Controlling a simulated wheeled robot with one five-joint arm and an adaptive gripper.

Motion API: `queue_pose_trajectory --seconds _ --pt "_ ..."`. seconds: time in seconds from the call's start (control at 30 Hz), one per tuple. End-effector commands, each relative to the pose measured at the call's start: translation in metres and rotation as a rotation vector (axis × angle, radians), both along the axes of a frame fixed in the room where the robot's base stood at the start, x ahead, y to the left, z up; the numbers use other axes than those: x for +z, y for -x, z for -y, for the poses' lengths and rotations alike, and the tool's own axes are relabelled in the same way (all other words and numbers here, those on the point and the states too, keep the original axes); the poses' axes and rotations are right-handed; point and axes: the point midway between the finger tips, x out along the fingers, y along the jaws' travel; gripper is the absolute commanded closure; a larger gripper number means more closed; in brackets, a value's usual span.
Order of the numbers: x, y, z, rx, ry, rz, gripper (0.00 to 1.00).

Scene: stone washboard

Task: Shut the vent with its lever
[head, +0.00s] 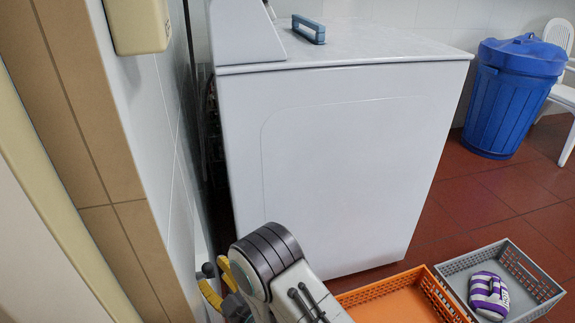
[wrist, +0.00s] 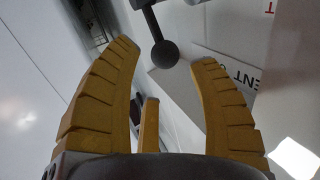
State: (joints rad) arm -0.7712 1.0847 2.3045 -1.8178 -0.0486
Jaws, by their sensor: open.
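In the wrist view, a dark grey lever (wrist: 151,25) comes down from the top edge and ends in a round ball knob (wrist: 165,54). My gripper (wrist: 168,60) is open, and its yellow ribbed fingers appear either side of the knob. I see no finger touching it, and the depth between them is hard to judge. A white label (wrist: 240,78) with partly visible "VENT" lettering lies behind the right finger. In the head view my gripper (head: 213,276) is low at the left, by the tiled wall, partly behind my arm. The lever is not visible there, and the vent opening is not clear.
A white washing machine (head: 340,170) stands right of my arm, with a blue-handled brush (head: 308,29) on top. An orange crate (head: 395,300) and a grey crate (head: 510,262) holding a purple-striped item (head: 489,295) sit on the floor. The tiled wall (head: 150,130) is close at left.

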Motion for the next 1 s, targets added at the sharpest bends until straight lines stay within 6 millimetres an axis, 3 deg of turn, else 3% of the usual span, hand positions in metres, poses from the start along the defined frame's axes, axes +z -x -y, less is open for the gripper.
queue_pose_trajectory --seconds 0.17,0.57,1.0 --pt "0.003 0.013 0.013 0.000 0.003 -0.004 0.46" --pt "0.053 -0.021 0.027 -0.066 0.064 -0.074 0.46" --pt "0.116 -0.053 0.059 -0.152 0.147 -0.188 0.46"
